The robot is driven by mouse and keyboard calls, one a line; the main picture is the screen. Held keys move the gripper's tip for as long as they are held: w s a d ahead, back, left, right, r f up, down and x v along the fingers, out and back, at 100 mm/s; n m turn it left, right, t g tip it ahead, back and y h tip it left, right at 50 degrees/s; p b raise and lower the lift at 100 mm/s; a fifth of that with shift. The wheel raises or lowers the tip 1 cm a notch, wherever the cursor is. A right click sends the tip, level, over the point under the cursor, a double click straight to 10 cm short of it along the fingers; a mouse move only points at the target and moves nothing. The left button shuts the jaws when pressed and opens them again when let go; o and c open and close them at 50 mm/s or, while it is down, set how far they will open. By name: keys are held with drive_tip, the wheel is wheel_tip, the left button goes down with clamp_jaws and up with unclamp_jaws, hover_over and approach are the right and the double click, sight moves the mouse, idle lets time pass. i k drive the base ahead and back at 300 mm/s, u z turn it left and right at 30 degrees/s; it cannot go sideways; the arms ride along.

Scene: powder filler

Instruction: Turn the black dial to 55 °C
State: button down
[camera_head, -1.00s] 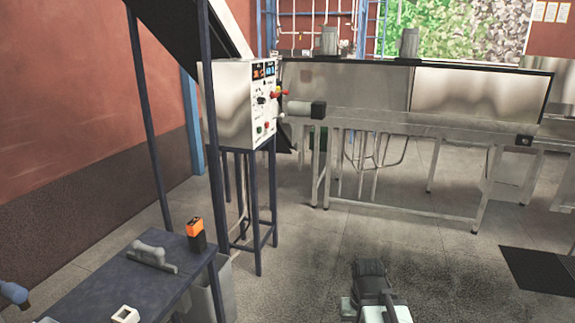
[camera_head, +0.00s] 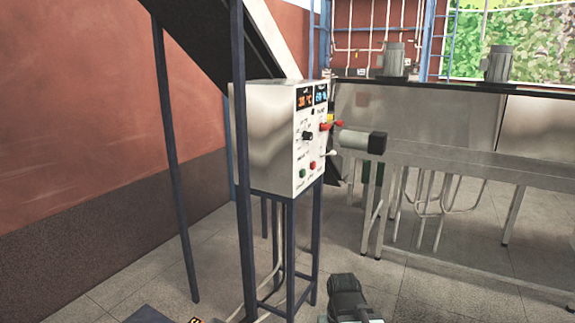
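The black dial (camera_head: 307,136) is a small round knob on the white front panel of the control box (camera_head: 270,138), left of the red lever. Its pointer setting is too small to read. Above it an orange display (camera_head: 304,98) shows a blurred value ending in °C. A dark, bulky part of my own arm (camera_head: 346,296) shows at the bottom centre, in front of and below the box, well apart from the dial. No gripper fingers can be made out.
The panel also carries a red lever (camera_head: 331,126), a green button (camera_head: 302,173) and a red button (camera_head: 313,165). A motor with a black end (camera_head: 377,143) juts out just right of the panel. A blue post (camera_head: 240,160) stands left of it. Floor is open at lower right.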

sight(307, 135)
drive_tip(key=z, duration=0.2)
drive_tip(key=k, duration=0.8)
drive_tip(key=u, duration=0.25)
drive_tip(key=i, duration=0.85)
drive_tip(key=z, duration=2.05)
drive_tip(key=i, duration=1.65)
drive_tip(key=u, duration=1.05)
